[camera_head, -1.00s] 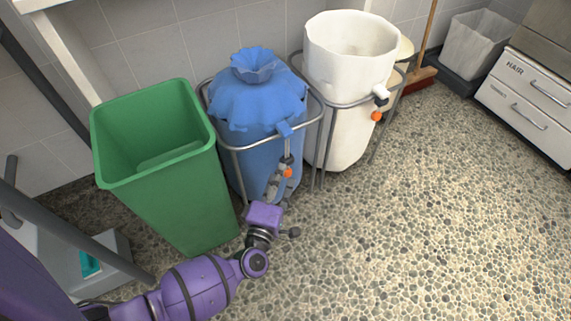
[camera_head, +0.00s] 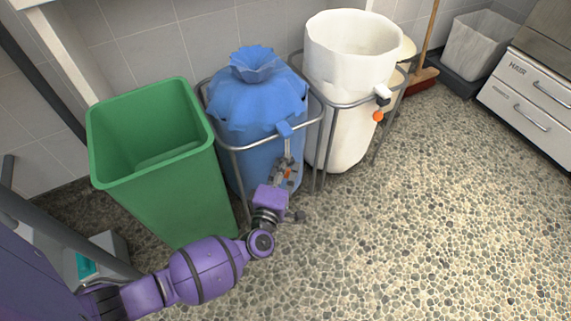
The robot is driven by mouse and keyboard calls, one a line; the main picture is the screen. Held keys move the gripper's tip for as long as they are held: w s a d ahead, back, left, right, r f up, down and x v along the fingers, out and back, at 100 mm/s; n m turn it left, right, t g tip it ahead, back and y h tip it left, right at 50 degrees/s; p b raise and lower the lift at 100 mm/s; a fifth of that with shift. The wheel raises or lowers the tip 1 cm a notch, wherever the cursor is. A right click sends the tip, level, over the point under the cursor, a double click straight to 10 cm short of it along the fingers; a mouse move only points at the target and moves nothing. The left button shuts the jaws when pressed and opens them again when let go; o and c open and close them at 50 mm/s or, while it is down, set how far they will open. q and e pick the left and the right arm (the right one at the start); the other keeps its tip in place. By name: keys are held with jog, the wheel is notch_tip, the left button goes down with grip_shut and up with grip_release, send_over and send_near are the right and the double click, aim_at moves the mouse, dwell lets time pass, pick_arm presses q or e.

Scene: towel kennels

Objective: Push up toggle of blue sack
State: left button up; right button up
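The blue sack (camera_head: 252,108) hangs in a metal ring stand, its top gathered into a ruffled neck. A strap and cord run down its front to a small orange toggle (camera_head: 288,174). My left gripper (camera_head: 284,170) is at the toggle, reaching up from below. Its purple wrist and dark fingers partly hide the toggle and the lower cord. Whether the fingers are around the toggle or only beside it is too small to tell. My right gripper is not in view.
A green bin (camera_head: 155,185) stands close left of the sack. A white sack (camera_head: 343,95) with its own orange toggle (camera_head: 378,116) stands at its right. A broom (camera_head: 424,70) leans behind. The pebbled floor (camera_head: 430,230) at the right is clear.

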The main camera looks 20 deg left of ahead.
pick_arm(q)
grip_shut()
notch_tip(320, 180, up, 4)
jog(key=p, duration=0.3)
jog(key=shift+r, duration=0.2)
jog(key=shift+f, duration=0.1)
jog(key=o, duration=1)
grip_release()
jog(key=shift+s, duration=0.1)
jog(key=s, duration=0.4)
jog(key=s+d, duration=0.1)
jog(key=s, duration=0.6)
jog(key=shift+s+d, duration=0.25)
jog(key=shift+s, duration=0.15)
